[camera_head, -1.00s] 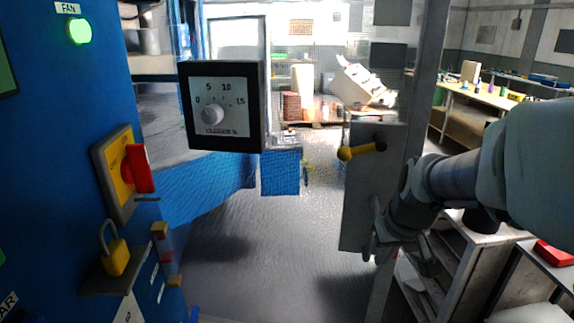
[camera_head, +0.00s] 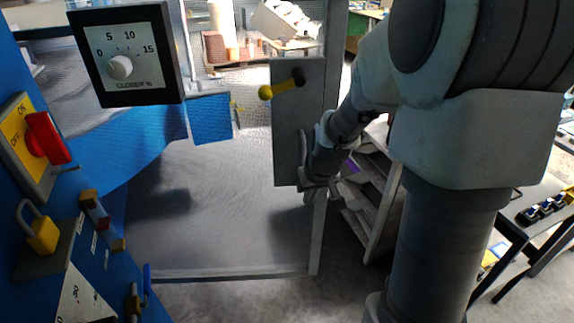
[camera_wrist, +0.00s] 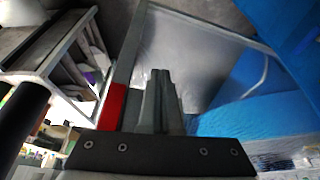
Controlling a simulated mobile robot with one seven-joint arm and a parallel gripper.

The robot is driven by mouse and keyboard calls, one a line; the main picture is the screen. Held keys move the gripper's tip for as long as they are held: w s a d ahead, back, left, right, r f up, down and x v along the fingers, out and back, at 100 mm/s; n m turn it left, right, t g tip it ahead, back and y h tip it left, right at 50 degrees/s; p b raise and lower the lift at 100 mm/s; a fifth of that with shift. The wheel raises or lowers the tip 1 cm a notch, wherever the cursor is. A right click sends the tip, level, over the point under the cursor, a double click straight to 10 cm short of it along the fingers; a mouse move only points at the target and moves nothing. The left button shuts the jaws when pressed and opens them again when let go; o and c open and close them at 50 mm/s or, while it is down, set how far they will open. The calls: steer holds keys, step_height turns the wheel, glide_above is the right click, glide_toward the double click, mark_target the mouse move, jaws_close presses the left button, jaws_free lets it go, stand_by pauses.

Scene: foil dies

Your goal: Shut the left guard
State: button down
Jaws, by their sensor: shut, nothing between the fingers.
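The guard is a tall see-through panel in a grey frame (camera_head: 317,240), standing out to the right of the blue machine (camera_head: 20,75). It carries a grey plate (camera_head: 290,140) with a yellow-knobbed lever (camera_head: 283,88). My gripper (camera_head: 308,192) is shut and empty at the lower right edge of the plate, close to the frame's upright; I cannot tell whether it touches. In the wrist view the shut fingers (camera_wrist: 160,75) point along the clear panel (camera_wrist: 190,45), with the frame's upright and a red patch (camera_wrist: 111,106) beside them. The panel's far edge at the machine is partly hidden.
A closer dial (camera_head: 125,55), a red switch (camera_head: 45,138) and a yellow padlock (camera_head: 40,235) are on the machine at left. A shelf unit (camera_head: 370,195) stands right of the guard, behind my arm. The floor beyond the panel (camera_head: 225,215) looks clear.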

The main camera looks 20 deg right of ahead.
steer(key=shift+w+d+r+p, duration=0.15)
steer(key=shift+w+p, duration=0.2)
steer(key=shift+w, duration=1.45)
